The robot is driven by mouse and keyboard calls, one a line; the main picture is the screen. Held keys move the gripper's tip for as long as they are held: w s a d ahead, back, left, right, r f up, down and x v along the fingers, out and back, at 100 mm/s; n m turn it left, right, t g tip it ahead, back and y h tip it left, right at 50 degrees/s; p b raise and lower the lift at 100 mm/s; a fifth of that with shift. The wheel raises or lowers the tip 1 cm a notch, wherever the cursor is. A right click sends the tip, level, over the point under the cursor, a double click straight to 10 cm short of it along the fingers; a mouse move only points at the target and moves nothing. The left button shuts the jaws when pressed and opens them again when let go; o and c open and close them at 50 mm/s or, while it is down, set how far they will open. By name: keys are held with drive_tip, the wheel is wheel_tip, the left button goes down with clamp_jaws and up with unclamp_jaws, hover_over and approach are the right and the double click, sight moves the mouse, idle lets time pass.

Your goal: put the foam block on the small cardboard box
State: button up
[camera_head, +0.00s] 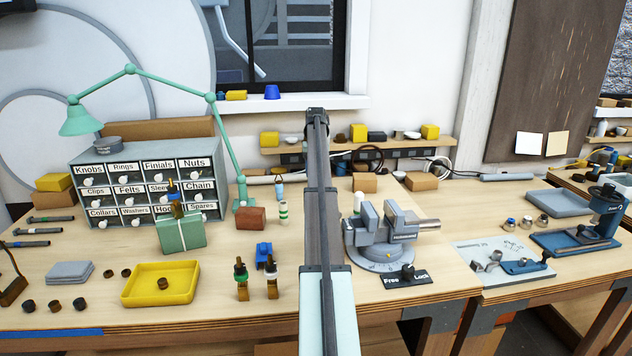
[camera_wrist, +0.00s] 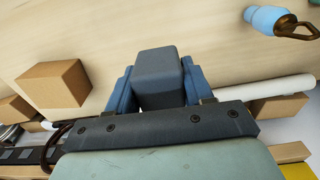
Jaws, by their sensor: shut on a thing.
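The foam block (camera_wrist: 162,78) is a dark grey-blue block in the wrist view. My gripper (camera_wrist: 157,85) is shut on it, with a blue finger against each side. A small brown cardboard box (camera_wrist: 55,84) lies on the table, to the left of the block in the wrist view and apart from it. In the head view this box (camera_head: 365,182) is just right of my arm, near the back of the table. My arm hides the gripper and the held block in the head view.
Another cardboard box (camera_head: 421,181) stands further right. A light blue bottle-like item (camera_wrist: 268,19) with a brass hook and a white tube (camera_wrist: 283,88) lie to the wrist view's right. A grey vise (camera_head: 385,235) stands in front of the box. A shelf (camera_head: 400,145) runs behind.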

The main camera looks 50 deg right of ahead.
wheel_tip(320, 180, up, 3)
drive_tip(key=s+d, duration=0.2)
drive_tip(key=s, duration=0.1)
wheel_tip(320, 180, up, 6)
hover_over(365, 176)
drive_tip(key=shift+f, duration=4.9)
drive_tip(key=shift+f, duration=0.15)
drive_tip(key=o, duration=1)
